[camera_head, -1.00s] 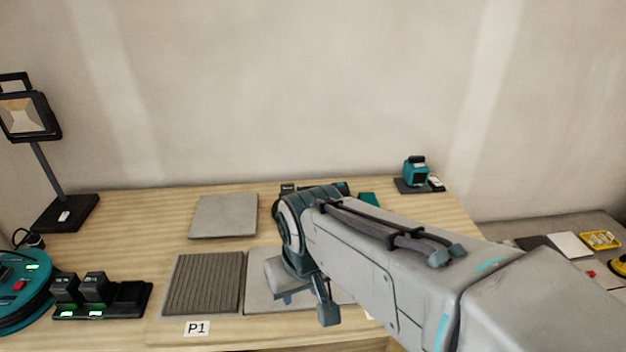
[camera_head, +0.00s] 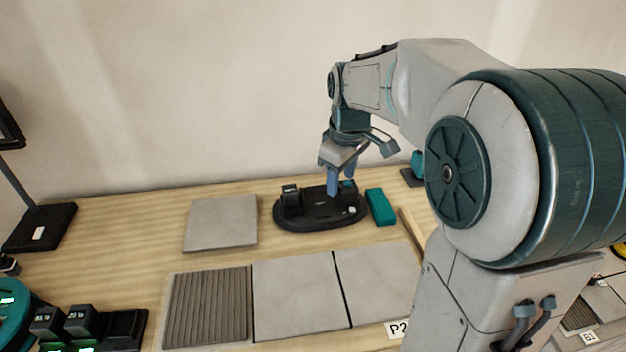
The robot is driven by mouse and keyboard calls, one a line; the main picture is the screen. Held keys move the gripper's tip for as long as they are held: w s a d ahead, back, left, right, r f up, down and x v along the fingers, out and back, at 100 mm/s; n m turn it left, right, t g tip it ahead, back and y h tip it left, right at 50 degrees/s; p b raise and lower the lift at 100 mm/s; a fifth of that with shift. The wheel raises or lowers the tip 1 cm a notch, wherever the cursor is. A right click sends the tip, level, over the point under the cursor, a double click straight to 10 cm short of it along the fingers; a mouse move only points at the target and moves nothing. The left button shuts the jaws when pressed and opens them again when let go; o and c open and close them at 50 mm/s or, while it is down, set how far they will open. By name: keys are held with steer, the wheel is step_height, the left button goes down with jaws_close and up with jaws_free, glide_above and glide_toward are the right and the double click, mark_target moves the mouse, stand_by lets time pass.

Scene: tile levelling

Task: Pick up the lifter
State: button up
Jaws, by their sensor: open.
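A black oval device (camera_head: 308,217), which I take to be the lifter, lies flat on the wooden bench behind the row of tiles. It has a dark block standing at its left end and another dark part at its right end, partly hidden by my fingers. My gripper (camera_head: 342,184) points down over its right half with blue fingers apart. Nothing shows between the fingers. I cannot tell whether the fingertips touch the device.
A teal block (camera_head: 380,206) lies just right of the device. A loose grey tile (camera_head: 220,223) lies to the left. A ribbed tile (camera_head: 208,307) and smooth tiles (camera_head: 300,296) form a row in front. Black battery holders (camera_head: 125,327) stand at the front left.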

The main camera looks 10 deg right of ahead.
steer(key=w+f+n, duration=0.2)
steer(key=w+n, duration=0.3)
steer(key=w, duration=0.5)
steer(key=n+g+p, duration=0.1)
steer(key=n, duration=0.4)
glide_above(323, 186)
step_height(323, 186, down, 4)
steer(key=f, duration=0.8)
steer(key=shift+s+a+f+p, duration=0.2)
steer(key=shift+s+a+p, duration=0.1)
steer(key=shift+p, duration=0.05)
steer(key=f, duration=0.2)
steer(key=f+p, duration=0.1)
steer(key=f, duration=0.1)
steer(key=shift+w+d, duration=0.15)
steer(key=shift+d, duration=0.1)
steer(key=shift+f, duration=0.7)
steer(key=shift+f, duration=0.2)
steer(key=shift+w, duration=0.1)
jaws_close()
